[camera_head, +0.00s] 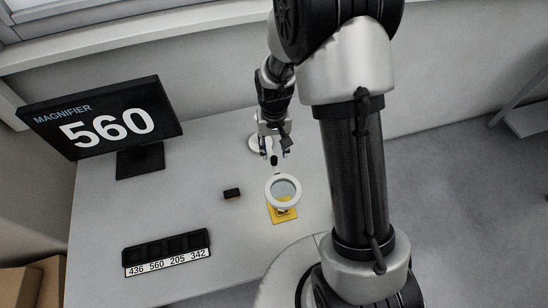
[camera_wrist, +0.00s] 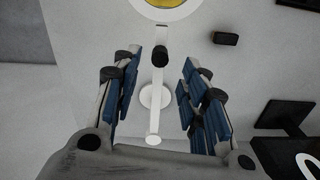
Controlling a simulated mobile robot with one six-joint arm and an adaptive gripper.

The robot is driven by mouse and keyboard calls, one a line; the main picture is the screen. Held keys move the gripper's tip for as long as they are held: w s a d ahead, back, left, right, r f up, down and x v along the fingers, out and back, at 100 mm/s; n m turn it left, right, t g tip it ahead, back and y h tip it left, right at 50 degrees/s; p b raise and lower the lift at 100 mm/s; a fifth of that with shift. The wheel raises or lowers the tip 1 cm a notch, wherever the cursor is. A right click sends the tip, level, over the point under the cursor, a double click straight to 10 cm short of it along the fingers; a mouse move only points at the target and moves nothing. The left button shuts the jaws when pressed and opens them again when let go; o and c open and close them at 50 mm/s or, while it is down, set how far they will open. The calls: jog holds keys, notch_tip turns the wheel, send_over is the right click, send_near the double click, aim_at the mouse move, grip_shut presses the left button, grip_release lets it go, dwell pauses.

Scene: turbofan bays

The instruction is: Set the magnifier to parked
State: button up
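The magnifier has a white ring lens (camera_head: 298,190) on a thin white arm, with a round white base (camera_head: 254,146) behind. The ring is over a yellow square plate (camera_head: 279,216) on the table. In the wrist view the ring (camera_wrist: 140,9) is at the top edge, with a black knob (camera_wrist: 159,56) on the white arm and the round base (camera_wrist: 149,97) below it. My gripper (camera_head: 275,152) is above the table near the magnifier's arm. In the wrist view my gripper (camera_wrist: 160,62) is open, its blue-padded fingers apart on either side of the magnifier's arm, with nothing held.
A black monitor (camera_head: 60,142) at the left reads MAGNIFIER 560. A small black block (camera_head: 232,193) lies left of the ring. A black rack (camera_head: 165,247) labelled 436, 560, 205, 342 stands at the front left. The table between them is clear.

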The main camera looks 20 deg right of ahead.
aim_at(274, 158)
notch_tip(274, 158, down, 6)
jog(key=shift+b, duration=0.3)
jog(key=shift+c, duration=0.2)
grip_shut()
dwell(0.6)
